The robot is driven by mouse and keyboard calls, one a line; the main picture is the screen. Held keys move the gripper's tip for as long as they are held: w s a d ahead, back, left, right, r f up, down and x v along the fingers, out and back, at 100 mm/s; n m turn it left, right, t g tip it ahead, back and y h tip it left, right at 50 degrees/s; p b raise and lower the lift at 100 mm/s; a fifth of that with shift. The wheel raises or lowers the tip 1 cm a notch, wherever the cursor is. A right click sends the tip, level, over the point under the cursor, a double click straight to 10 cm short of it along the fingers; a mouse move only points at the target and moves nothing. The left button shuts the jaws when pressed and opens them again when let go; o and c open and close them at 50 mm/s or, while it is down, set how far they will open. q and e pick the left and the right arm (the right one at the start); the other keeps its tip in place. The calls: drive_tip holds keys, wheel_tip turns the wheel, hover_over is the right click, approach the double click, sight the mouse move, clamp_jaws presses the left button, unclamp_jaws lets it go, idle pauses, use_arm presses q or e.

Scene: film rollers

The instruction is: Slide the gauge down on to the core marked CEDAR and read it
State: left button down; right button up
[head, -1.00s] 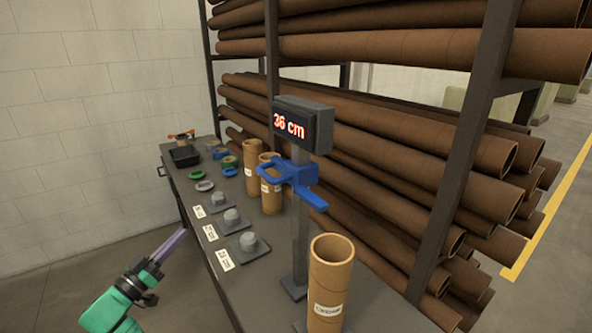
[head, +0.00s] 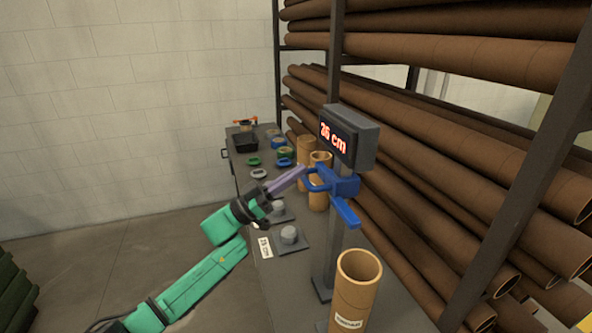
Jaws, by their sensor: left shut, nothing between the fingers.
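The gauge's blue slider (head: 343,190) sits on a grey post, with a loop handle on its left and an arm reaching forward. Its display (head: 340,137) shows red digits that look like 36 cm. A brown cardboard core (head: 356,290) stands upright in front of the post, below the slider's arm, with a visible gap between them. Its white label is too small to read surely, though it may say CEDAR. My left gripper (head: 303,171) is shut and empty, its purple fingertips at the blue handle. I cannot tell whether they touch. My right gripper is not in view.
Two other cores (head: 319,185) stand behind the post. Grey pegs on plates (head: 289,235) with size labels line the bench's left side. Green, blue and grey rings and a black tray (head: 245,142) lie at the far end. A rack of long tubes (head: 440,175) closes off the right.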

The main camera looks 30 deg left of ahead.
use_arm(q)
drive_tip(key=shift+f, duration=0.7)
wheel_tip(320, 180, down, 7)
drive_tip(key=b, duration=0.5)
